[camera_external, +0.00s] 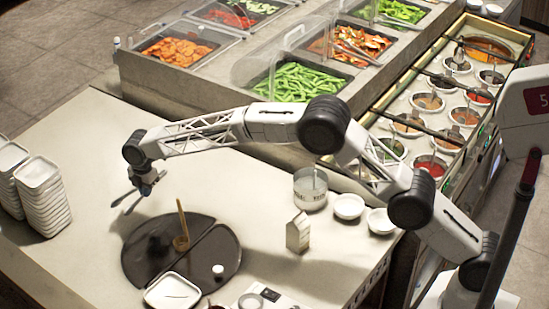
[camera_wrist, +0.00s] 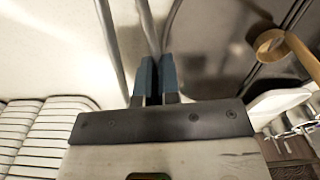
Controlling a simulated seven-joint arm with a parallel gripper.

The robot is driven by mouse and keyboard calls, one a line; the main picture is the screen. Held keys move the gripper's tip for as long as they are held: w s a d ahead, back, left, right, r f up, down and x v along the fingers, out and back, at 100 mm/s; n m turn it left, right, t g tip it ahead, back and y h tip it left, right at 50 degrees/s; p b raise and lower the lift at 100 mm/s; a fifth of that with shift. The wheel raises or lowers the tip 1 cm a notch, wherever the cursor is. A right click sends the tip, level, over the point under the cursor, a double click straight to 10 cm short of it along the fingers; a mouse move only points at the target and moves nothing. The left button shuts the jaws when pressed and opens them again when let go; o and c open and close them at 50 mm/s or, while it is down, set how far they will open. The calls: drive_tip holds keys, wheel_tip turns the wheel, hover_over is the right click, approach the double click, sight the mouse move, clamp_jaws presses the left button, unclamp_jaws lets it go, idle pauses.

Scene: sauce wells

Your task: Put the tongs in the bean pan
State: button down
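My gripper (camera_external: 147,187) is above the pale counter at the left, near the dark round board. In the wrist view its two blue fingertips (camera_wrist: 157,72) are close together around thin metal tongs (camera_wrist: 150,25). The tongs (camera_external: 127,200) stick out past the fingers, with spread arms pointing down-left in the external view. Their contact with the counter is unclear. The bean pan (camera_external: 262,97), full of green beans (camera_external: 303,80), sits in the raised serving unit at the centre back. A clear cover stands over its left side.
A dark round board (camera_external: 140,262) holds a wooden-handled tool (camera_external: 182,225). Stacked white dishes (camera_external: 42,195) stand left. A carton (camera_external: 298,232), clear container (camera_external: 310,188) and white bowls (camera_external: 349,206) stand right. A neighbouring vegetable pan (camera_external: 355,40) holds other tongs. Sauce wells line the right.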

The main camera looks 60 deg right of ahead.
drive_tip(key=shift+d, duration=0.1)
drive_tip(key=d+f+m, duration=0.1)
drive_tip(key=d+m, duration=0.2)
drive_tip(key=d, duration=0.3)
drive_tip(key=d+f+m, duration=0.1)
drive_tip(key=d+m, duration=0.2)
drive_tip(key=d, duration=0.3)
drive_tip(key=d+f+m, duration=0.1)
drive_tip(key=d+m, duration=0.2)
drive_tip(key=d, duration=0.3)
drive_tip(key=shift+w+f+m, duration=0.2)
drive_tip(key=shift+m, duration=0.2)
drive_tip(key=s+d+f+m, duration=0.1)
drive_tip(key=d+m, duration=0.2)
drive_tip(key=d, duration=0.2)
drive_tip(key=s+d+f+m, duration=0.1)
drive_tip(key=d+m, duration=0.2)
drive_tip(key=d, duration=0.3)
drive_tip(key=s+d+f+m, duration=0.1)
drive_tip(key=d+m, duration=0.2)
drive_tip(key=d, duration=0.2)
drive_tip(key=shift+d+f, duration=0.1)
drive_tip(key=shift+d, duration=0.1)
idle(0.5)
